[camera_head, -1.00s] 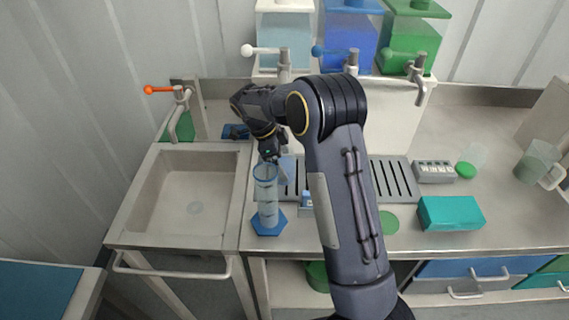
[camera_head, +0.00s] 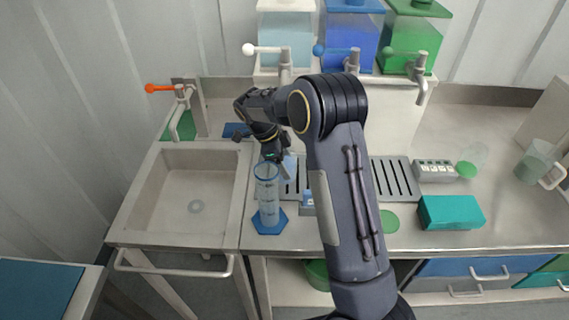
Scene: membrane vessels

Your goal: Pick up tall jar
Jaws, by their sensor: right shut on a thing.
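The tall jar (camera_head: 268,205) is a clear, bluish graduated cylinder with a blue hexagonal base. It stands upright near the counter's front edge, just right of the sink. My right gripper (camera_head: 271,164) reaches down to the jar's upper part from behind and is shut on it near the rim. The fingertips are mostly hidden by the jar and the wrist. The base appears to be at the counter top; I see no clear gap under it. My left gripper is not in view.
The sink (camera_head: 148,195) lies left of the jar. A drip grate (camera_head: 396,180), a small blue-and-white block (camera_head: 307,203) and a teal box (camera_head: 451,212) lie to the right. White, blue and green (camera_head: 411,45) tanks with taps stand behind. A jug (camera_head: 533,165) stands far right.

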